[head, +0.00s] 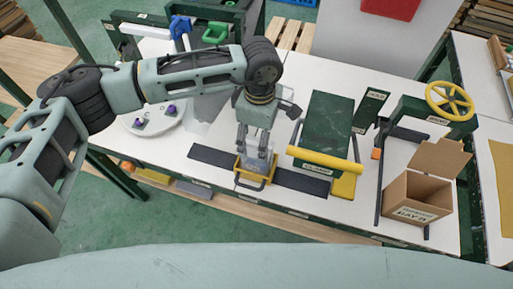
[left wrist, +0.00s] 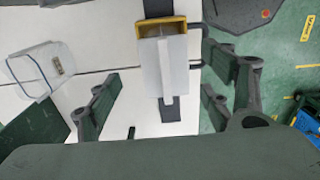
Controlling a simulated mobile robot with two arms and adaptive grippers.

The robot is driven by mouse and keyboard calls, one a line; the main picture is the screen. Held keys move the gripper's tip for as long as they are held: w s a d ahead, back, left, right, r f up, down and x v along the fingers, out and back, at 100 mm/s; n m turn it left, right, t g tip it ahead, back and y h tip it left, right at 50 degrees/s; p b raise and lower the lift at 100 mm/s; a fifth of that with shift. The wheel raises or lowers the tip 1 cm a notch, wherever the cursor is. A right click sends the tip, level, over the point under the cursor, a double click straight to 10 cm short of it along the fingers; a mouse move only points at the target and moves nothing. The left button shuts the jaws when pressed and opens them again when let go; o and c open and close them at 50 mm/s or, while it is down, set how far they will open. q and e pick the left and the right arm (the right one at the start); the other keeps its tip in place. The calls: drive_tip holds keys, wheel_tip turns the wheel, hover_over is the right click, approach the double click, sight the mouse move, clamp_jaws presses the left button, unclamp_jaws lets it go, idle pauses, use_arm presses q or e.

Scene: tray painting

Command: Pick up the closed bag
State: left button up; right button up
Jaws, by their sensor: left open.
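A pale, translucent bag (left wrist: 174,68) stands in a small yellow frame (left wrist: 144,30) in the left wrist view. In the head view the frame (head: 241,178) sits on a dark rail, with a dark handle at its near side. My left gripper (head: 257,148) points down over the bag, which is partly hidden there by the fingers. In the left wrist view its fingers (left wrist: 158,95) are spread wide on either side of the bag, apart from it. Whether the bag's top is sealed cannot be told. My right gripper is not in view.
The dark rail (head: 300,181) runs along the table's front. Right of it stand a green block with a yellow roller (head: 325,161), an open cardboard box (head: 414,201) and a yellow handwheel (head: 450,100). A clear container with a blue line (left wrist: 40,72) lies left in the wrist view.

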sight(257, 143)
use_arm(q)
drive_tip(key=f, duration=0.1)
drive_tip(key=p, duration=0.1)
drive_tip(key=s+f+p, duration=0.1)
drive_tip(key=shift+a+f, duration=0.35)
drive_tip(key=shift+w+f+p, duration=0.15)
drive_tip(key=shift+f+p, duration=0.1)
drive_tip(key=shift+f, duration=0.4)
drive_tip(key=shift+w+f+p, duration=0.15)
drive_tip(key=shift+f+p, duration=0.1)
drive_tip(key=shift+f, duration=0.7)
drive_tip(key=shift+s, duration=0.1)
drive_tip(key=shift+c, duration=1.2)
drive_tip(key=c, duration=1)
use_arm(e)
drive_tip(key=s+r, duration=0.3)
